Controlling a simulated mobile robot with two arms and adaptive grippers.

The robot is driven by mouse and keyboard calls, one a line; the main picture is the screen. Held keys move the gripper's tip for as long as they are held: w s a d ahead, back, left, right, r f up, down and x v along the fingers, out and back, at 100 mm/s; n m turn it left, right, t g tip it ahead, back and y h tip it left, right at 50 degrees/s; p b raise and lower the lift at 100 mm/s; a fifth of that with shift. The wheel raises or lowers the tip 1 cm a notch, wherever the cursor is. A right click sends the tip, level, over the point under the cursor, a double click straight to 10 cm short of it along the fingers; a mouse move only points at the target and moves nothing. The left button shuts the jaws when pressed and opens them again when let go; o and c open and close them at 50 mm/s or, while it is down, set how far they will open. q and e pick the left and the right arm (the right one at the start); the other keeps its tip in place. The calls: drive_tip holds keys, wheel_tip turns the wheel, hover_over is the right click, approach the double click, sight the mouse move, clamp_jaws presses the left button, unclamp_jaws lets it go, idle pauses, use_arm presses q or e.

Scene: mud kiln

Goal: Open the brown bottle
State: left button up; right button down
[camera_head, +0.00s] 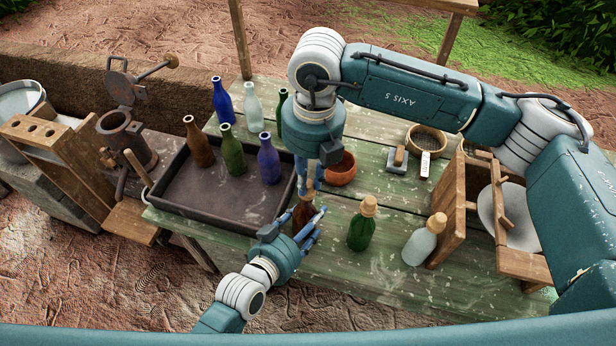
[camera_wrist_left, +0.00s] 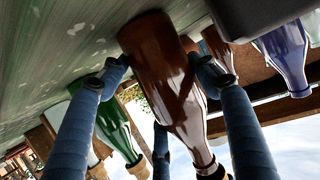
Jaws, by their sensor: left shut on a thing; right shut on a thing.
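The brown bottle (camera_head: 302,216) stands at the front of the green table, right of the tray. My left gripper (camera_head: 310,225) is shut around its body; in the left wrist view the brown bottle (camera_wrist_left: 165,75) fills the gap between the blue fingers, its neck toward the lower edge. My right gripper (camera_head: 309,184) points down directly above the bottle, shut at its top. I cannot tell whether the stopper is still seated in the neck.
A dark tray (camera_head: 225,203) at left holds unstoppered bottles. A corked green bottle (camera_head: 362,226) and a corked clear bottle (camera_head: 424,242) stand at right. A terracotta bowl (camera_head: 341,169) sits close behind my right gripper. A wooden rack (camera_head: 452,212) stands at the right.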

sight(309, 184)
drive_tip(key=shift+r, duration=0.1)
drive_tip(key=shift+s+d+r, duration=0.1)
drive_tip(key=shift+r, duration=1.85)
use_arm(q)
drive_tip(key=o, duration=1.8)
drive_tip(key=shift+c, duration=0.2)
drive_tip(key=v, duration=1.2)
drive_tip(key=shift+a, duration=0.1)
use_arm(e)
drive_tip(key=shift+f, duration=0.1)
